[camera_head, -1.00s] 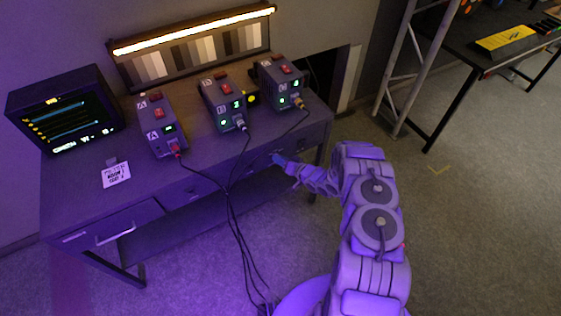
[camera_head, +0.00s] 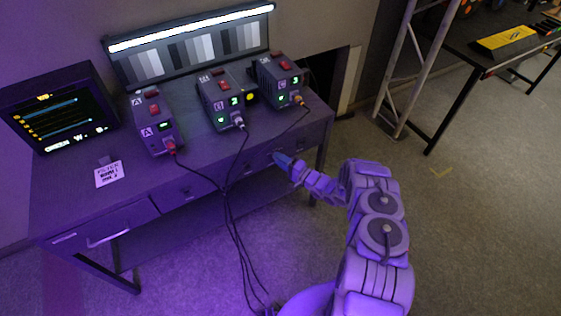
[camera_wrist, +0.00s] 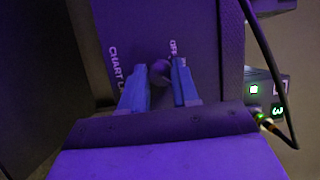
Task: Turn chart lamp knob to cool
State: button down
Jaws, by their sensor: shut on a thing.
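My gripper (camera_head: 280,159) is at the front face of the desk, at its right part. In the wrist view its two blue fingers (camera_wrist: 159,80) are shut around a dark round knob (camera_wrist: 159,71). The panel beside it reads "CHART L..." (camera_wrist: 117,68), the rest hidden, and "OFF" (camera_wrist: 173,47). The knob's pointer cannot be made out. In the head view the chart lamp (camera_head: 190,29) is a lit bar glowing white above a chart of grey patches (camera_head: 183,55).
Three power boxes, A (camera_head: 153,122), one in the middle (camera_head: 220,101) and C (camera_head: 279,81), stand on the desk (camera_head: 75,203) with cables hanging in front. A monitor (camera_head: 62,108) stands left.

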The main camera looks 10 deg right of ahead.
jog(key=shift+s+d+f+m, duration=0.15)
jog(key=shift+f+m, duration=0.1)
jog(key=shift+m, duration=0.45)
jog(key=c, duration=1.1)
grip_release()
jog(key=shift+o, duration=1.3)
jog(key=shift+r, duration=0.1)
jog(key=f+p+v, duration=0.1)
jog(key=p+v, duration=0.2)
jog(key=v, duration=1.4)
jog(key=shift+d+p, duration=0.15)
jog(key=shift+p, duration=0.15)
